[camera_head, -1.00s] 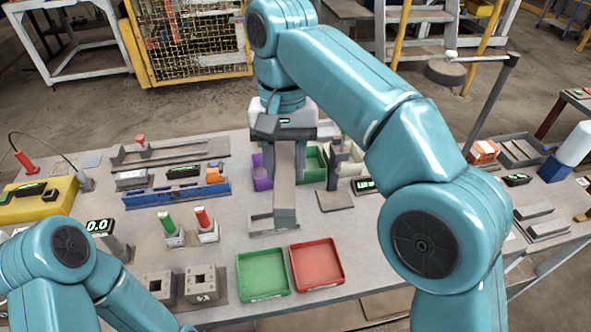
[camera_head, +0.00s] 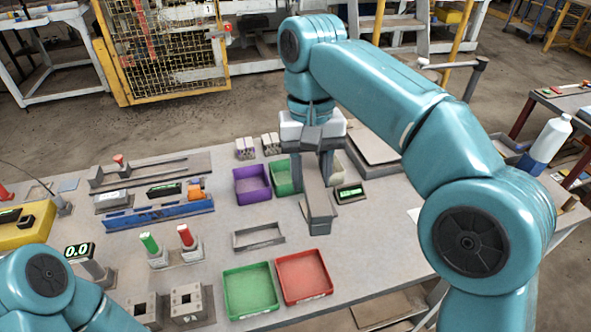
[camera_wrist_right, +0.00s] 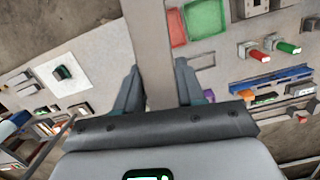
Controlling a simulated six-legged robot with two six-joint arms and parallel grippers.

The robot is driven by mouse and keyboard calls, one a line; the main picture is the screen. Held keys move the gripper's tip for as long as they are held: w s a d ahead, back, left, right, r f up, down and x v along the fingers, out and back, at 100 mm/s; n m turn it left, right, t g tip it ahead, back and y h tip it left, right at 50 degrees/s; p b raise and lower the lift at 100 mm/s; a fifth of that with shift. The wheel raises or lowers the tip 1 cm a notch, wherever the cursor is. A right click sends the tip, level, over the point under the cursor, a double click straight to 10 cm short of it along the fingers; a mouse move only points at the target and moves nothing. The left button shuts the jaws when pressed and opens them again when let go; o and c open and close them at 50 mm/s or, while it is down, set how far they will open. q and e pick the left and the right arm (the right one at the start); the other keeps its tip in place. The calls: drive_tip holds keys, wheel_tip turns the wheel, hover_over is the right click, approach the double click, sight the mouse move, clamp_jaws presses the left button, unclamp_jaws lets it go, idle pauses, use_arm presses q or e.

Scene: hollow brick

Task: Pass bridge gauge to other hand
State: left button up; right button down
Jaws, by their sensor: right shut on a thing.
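The bridge gauge, a long grey bar (camera_head: 315,195) with a block at its near end, is in the jaws of my right gripper (camera_head: 309,150) above the middle of the bench. In the right wrist view the bar (camera_wrist_right: 150,45) runs up between the two dark fingers of the right gripper (camera_wrist_right: 159,88).
An empty grey frame (camera_head: 258,245) lies left of the bar's near end. Green (camera_head: 250,312) and red (camera_head: 305,297) trays are in front. A purple bin (camera_head: 252,200) and a small display (camera_head: 350,198) stand close by. The bench right of the red tray is clear.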

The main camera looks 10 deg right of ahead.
drive_tip(key=w+a+f+n+h, duration=0.1)
drive_tip(key=a+f+n, duration=0.25)
drive_tip(key=f, duration=0.45)
drive_tip(key=a+f+n, duration=0.3)
drive_tip(key=f+n, duration=0.2)
drive_tip(key=f, duration=0.3)
drive_tip(key=w+a+f+n+h, duration=0.1)
drive_tip(key=a+f+n, duration=0.25)
drive_tip(key=f, duration=0.45)
drive_tip(key=s+d+r+m+y, duration=0.2)
drive_tip(key=s+d+r+m, duration=0.4)
drive_tip(key=d+r+m, duration=0.3)
drive_tip(key=w+a+m, duration=0.3)
drive_tip(key=w+a, duration=0.5)
drive_tip(key=a, duration=0.2)
drive_tip(key=s+d+f+n+t+h, duration=0.1)
drive_tip(key=s+d+f+n, duration=0.2)
drive_tip(key=f+n, duration=0.5)
drive_tip(key=d+n, duration=0.1)
drive_tip(key=n, duration=0.8)
drive_tip(key=shift+d+f+t+h, duration=0.15)
drive_tip(key=shift+f+t+h, duration=0.15)
drive_tip(key=shift+f+h, duration=0.1)
drive_tip(key=shift+d, duration=0.1)
